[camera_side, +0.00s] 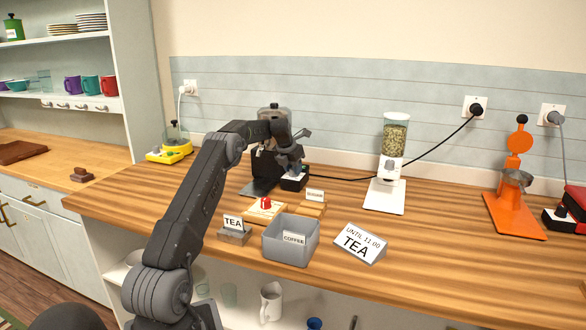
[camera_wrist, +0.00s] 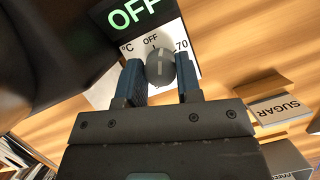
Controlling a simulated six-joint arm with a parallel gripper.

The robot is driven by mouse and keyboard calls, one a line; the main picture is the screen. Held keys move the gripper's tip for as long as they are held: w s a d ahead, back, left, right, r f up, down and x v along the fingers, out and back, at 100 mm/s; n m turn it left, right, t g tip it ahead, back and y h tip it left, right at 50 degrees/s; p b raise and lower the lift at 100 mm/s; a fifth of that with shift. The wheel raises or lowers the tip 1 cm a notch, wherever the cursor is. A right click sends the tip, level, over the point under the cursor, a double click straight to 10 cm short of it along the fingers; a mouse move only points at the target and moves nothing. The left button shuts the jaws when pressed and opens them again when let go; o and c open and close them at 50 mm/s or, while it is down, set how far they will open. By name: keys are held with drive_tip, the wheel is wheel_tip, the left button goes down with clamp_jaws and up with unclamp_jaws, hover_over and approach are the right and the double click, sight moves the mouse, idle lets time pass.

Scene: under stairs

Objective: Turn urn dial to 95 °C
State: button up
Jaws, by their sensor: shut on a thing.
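The urn dial (camera_wrist: 160,66) is a dark grey round knob on a white panel (camera_wrist: 110,90) in the wrist view. The panel is marked °C, OFF and 70; other marks are hidden by my fingers and the knob. A display (camera_wrist: 140,12) beside it reads OFF in green. My gripper (camera_wrist: 160,78) has one finger on each side of the knob and is shut on it. In the side view my gripper (camera_side: 291,165) reaches down at the black urn (camera_side: 265,166), where the arm hides much of the urn and the dial.
A TEA sign (camera_side: 233,222), a grey COFFEE bin (camera_side: 290,240), and an "UNTIL 11:00 TEA" sign (camera_side: 360,243) stand in front. A SUGAR label (camera_wrist: 280,109) shows nearby. A grain dispenser (camera_side: 391,165) and an orange appliance (camera_side: 516,185) stand to the right, with clear counter between.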

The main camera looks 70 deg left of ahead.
drive_tip(key=shift+a+m+t+h, duration=0.15)
drive_tip(key=shift+m+h, duration=0.35)
drive_tip(key=shift+m, duration=0.85)
drive_tip(key=shift+d+m+t+h, duration=0.1)
drive_tip(key=shift+m+t+h, duration=0.3)
drive_tip(key=shift+m, duration=0.95)
drive_tip(key=shift+g, duration=0.25)
drive_tip(key=o, duration=0.6)
drive_tip(key=shift+o, duration=0.2)
drive_tip(key=shift+r, duration=0.1)
drive_tip(key=v, duration=1.3)
drive_tip(key=shift+s+a+r, duration=0.15)
drive_tip(key=shift+s+r, duration=0.05)
drive_tip(key=shift+r, duration=0.1)
